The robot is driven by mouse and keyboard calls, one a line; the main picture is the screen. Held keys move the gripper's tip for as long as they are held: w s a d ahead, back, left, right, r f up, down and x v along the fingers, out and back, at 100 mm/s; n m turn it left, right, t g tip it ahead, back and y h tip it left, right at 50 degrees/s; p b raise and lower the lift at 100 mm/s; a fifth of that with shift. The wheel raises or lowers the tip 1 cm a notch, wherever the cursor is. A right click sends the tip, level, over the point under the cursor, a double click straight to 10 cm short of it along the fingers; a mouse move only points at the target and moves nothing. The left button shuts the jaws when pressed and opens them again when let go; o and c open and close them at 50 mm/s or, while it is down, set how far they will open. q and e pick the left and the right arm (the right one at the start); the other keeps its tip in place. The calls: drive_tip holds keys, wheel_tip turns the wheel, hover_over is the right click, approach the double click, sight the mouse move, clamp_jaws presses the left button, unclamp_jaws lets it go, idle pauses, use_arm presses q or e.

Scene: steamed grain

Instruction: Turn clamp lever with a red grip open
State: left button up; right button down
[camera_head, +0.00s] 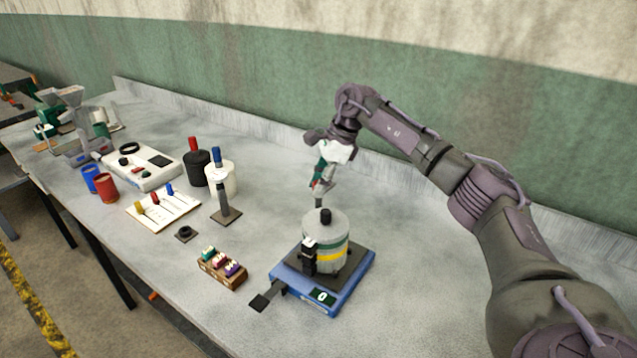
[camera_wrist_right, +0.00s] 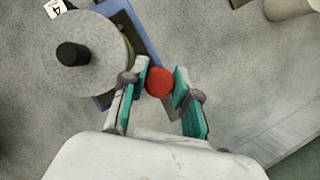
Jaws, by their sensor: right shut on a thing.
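The red grip (camera_wrist_right: 159,82) of the clamp lever is between the two green-padded fingers of my right gripper (camera_wrist_right: 162,86) in the wrist view. The gripper is shut on it. In the head view my right gripper (camera_head: 320,184) points down just behind a grey lidded pot (camera_head: 325,232). Most of the lever is hidden there by the fingers and the pot. The pot stands on a blue base (camera_head: 330,298) with a small display. The pot's black knob also shows in the wrist view (camera_wrist_right: 73,54), left of the fingers. My left gripper is out of view.
A box of coloured pieces (camera_head: 222,270) and a black-based stand (camera_head: 226,215) are left of the blue base. A board with coloured handles (camera_head: 163,210), a white container (camera_head: 222,180) and a black container (camera_head: 197,168) lie farther left. The bench right of the base is clear.

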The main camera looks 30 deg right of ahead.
drive_tip(key=c, duration=0.9)
unclamp_jaws()
drive_tip(key=shift+o, duration=0.2)
drive_tip(key=v, duration=1.2)
drive_tip(key=shift+r, duration=0.15)
